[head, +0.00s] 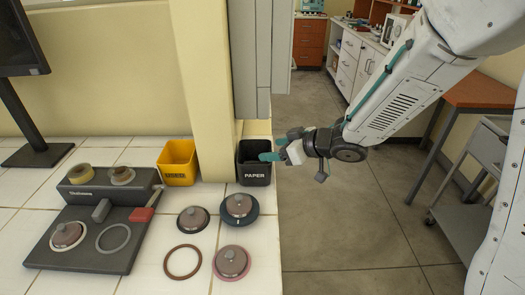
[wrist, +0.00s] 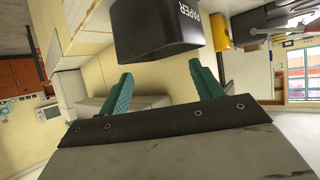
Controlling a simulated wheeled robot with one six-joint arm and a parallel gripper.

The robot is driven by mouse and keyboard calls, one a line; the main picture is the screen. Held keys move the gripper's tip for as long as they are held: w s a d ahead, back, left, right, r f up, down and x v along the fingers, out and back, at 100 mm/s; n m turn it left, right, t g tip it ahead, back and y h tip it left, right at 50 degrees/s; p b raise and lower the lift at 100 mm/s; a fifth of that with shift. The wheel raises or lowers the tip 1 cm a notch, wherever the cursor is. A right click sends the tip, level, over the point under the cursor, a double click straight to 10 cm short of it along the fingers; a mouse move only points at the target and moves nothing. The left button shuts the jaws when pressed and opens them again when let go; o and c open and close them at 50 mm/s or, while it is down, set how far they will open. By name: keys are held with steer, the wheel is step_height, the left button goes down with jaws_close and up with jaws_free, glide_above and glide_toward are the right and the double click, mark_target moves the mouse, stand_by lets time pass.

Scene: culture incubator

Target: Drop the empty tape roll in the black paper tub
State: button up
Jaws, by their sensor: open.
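The black paper tub (head: 254,176) stands upright at the right edge of the tiled counter, its label reading PAPER. It also shows in the wrist view (wrist: 145,30), at the top centre, beyond my fingertips. My gripper (head: 274,149) is at the tub's upper right side, with one teal finger over the rim. In the wrist view my gripper (wrist: 160,74) has its fingers wide apart with nothing between them. I cannot make out an empty tape roll for certain; most of the tub's inside is hidden. Two tape rolls (head: 80,173) (head: 121,175) sit on the grey stand.
A yellow tub (head: 178,163) stands left of the wall pillar (head: 205,100). Flat rings (head: 183,262) and round lidded pieces (head: 232,262) lie on the counter (head: 145,255). A monitor (head: 20,40) is at far left. Open floor (head: 340,230) lies right of the counter.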

steer(key=s+d+r+m+t+h, duration=0.1)
steer(key=s+d+r+m+h, duration=0.25)
steer(key=d, duration=0.35)
steer(key=s+d+r+m+h, duration=0.2)
steer(key=d+r+h, duration=0.2)
steer(key=d, duration=0.4)
steer(key=s+d+r+m+t+h, duration=0.1)
steer(key=s+d+r+m+h, duration=0.1)
steer(key=d+r+h, duration=0.35)
steer(key=s+m+g+y, duration=0.3)
steer(key=s+g, duration=0.5)
steer(key=s, duration=1.5)
steer(key=shift+s+f, duration=0.4)
steer(key=shift+f, duration=0.05)
